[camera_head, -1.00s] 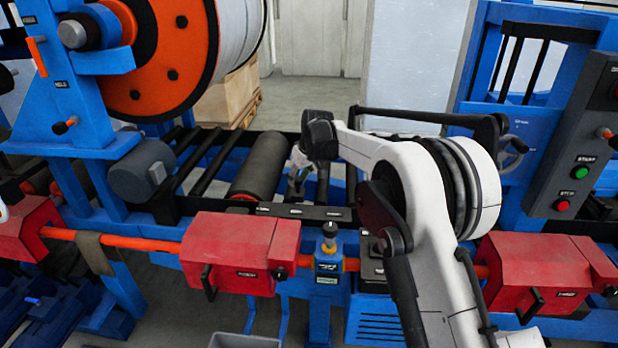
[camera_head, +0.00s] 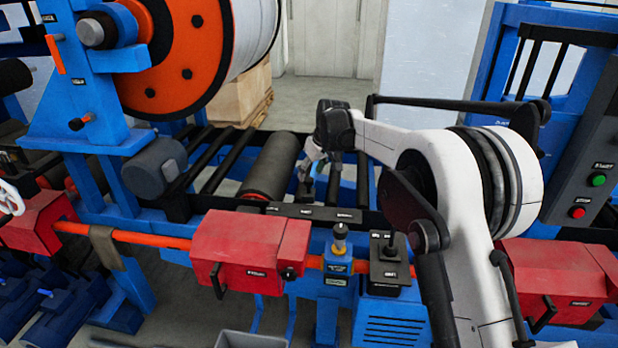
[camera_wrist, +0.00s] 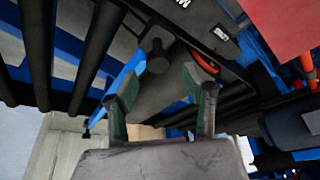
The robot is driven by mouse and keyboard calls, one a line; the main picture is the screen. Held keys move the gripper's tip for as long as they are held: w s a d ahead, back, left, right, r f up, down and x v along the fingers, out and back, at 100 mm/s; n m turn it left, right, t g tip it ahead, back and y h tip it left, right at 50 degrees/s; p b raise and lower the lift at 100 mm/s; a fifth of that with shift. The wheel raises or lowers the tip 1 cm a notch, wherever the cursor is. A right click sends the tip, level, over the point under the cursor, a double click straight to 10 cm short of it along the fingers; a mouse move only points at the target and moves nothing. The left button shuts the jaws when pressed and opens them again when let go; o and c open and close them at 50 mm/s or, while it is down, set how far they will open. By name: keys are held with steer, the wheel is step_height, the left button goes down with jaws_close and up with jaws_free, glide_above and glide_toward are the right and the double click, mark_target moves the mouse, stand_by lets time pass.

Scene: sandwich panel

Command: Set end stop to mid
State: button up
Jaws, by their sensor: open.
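A black labelled bar (camera_head: 335,214) lies across the front of the roller bed. A dark knob (camera_head: 303,192) stands just behind it, which looks like the end stop's handle; in the wrist view a dark round-headed knob (camera_wrist: 158,56) stands beyond my fingertips, near a blue strip (camera_wrist: 127,78). Two small white labels are on the black bar in the wrist view (camera_wrist: 215,35), too cut off or blurred to read surely. My gripper (camera_wrist: 162,88) is open and empty, with the knob ahead between its two fingers; in the head view it hangs over the rollers (camera_head: 313,168).
A large grey roller (camera_head: 270,168) lies left of my gripper. Red clamp boxes (camera_head: 245,250) sit on an orange rail in front. A knobbed blue post (camera_head: 338,262) and a black switch box (camera_head: 390,265) stand at the front. An orange-flanged reel (camera_head: 185,60) rises at back left.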

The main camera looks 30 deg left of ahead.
steer(key=v, duration=0.8)
steer(key=shift+r, duration=0.15)
steer(key=shift+d, duration=0.1)
steer(key=s+d+r+m+t, duration=0.1)
steer(key=s+d+r+m, duration=0.2)
steer(key=d, duration=0.8)
steer(key=s+d+r+m+t+h, duration=0.1)
steer(key=s+d+r, duration=0.4)
steer(key=d, duration=0.6)
steer(key=s+d+r+m+t, duration=0.15)
steer(key=d+r, duration=0.35)
steer(key=d, duration=0.6)
steer(key=s+d+f+m+h+b, duration=0.15)
steer(key=s+d+m, duration=0.25)
steer(key=s+d, duration=0.95)
steer(key=s+d+f+m+t, duration=0.1)
steer(key=s+d+f, duration=0.3)
steer(key=s, duration=0.3)
steer(key=s+d+f+m+h, duration=0.1)
steer(key=s+d+f+m, duration=0.1)
steer(key=s+d+f, duration=0.3)
steer(key=shift+s+d+f+t, duration=0.35)
steer(key=shift+s+d, duration=0.15)
steer(key=shift+s, duration=0.6)
